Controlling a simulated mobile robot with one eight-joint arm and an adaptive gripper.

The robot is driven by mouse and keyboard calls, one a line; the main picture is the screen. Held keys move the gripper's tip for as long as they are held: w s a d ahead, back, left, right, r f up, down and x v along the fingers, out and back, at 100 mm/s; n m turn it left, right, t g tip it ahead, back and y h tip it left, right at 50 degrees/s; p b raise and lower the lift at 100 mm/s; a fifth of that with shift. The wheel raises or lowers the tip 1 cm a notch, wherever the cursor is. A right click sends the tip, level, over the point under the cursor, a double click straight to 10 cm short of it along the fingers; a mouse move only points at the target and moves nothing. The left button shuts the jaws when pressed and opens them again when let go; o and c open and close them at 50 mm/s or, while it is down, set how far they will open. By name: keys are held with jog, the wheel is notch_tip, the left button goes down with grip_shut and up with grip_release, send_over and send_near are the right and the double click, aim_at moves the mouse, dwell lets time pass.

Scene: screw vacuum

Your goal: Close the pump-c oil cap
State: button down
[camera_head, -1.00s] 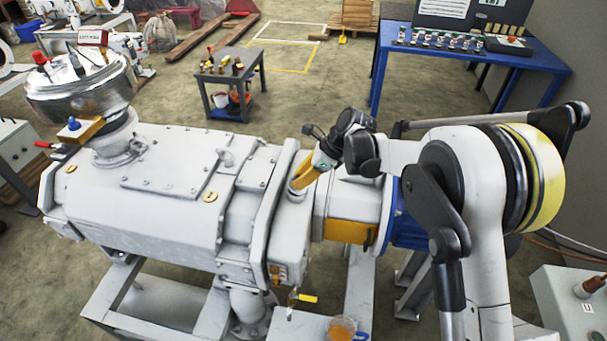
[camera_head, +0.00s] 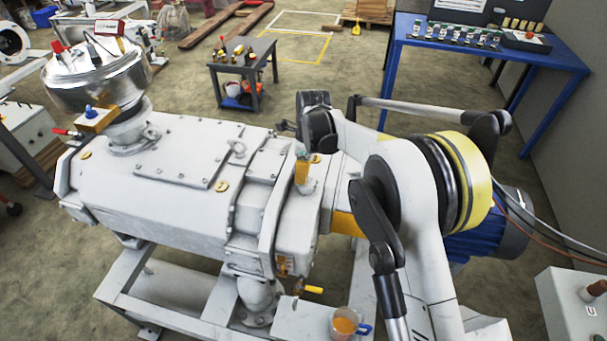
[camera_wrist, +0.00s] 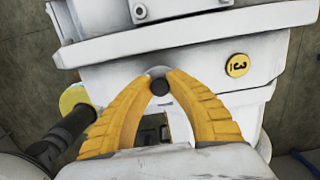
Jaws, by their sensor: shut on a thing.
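The pump (camera_head: 165,175) is a long pale-grey housing on a white frame. My gripper (camera_head: 302,184) points down at its right end section in the head view, with yellow fingers nearly upright. In the wrist view my gripper (camera_wrist: 159,80) has its two curved yellow fingers brought together at the tips around a small dark round knob (camera_wrist: 159,88), apparently the oil cap. The cap's seat and any gap under it are hidden.
A silver dome (camera_head: 98,75) stands on the pump's left end. A cup of orange liquid (camera_head: 344,325) and a yellow-handled valve (camera_head: 313,290) are low at the front. A blue table (camera_head: 480,55) and small cart (camera_head: 240,60) stand behind. Open floor lies between.

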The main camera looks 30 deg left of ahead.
jog(key=shift+a, duration=0.15)
jog(key=c, duration=1.3)
grip_release()
jog(key=shift+o, duration=0.2)
notch_tip(320, 180, up, 12)
jog(key=d, duration=0.1)
jog(key=shift+w, duration=0.15)
jog(key=shift+d, duration=0.1)
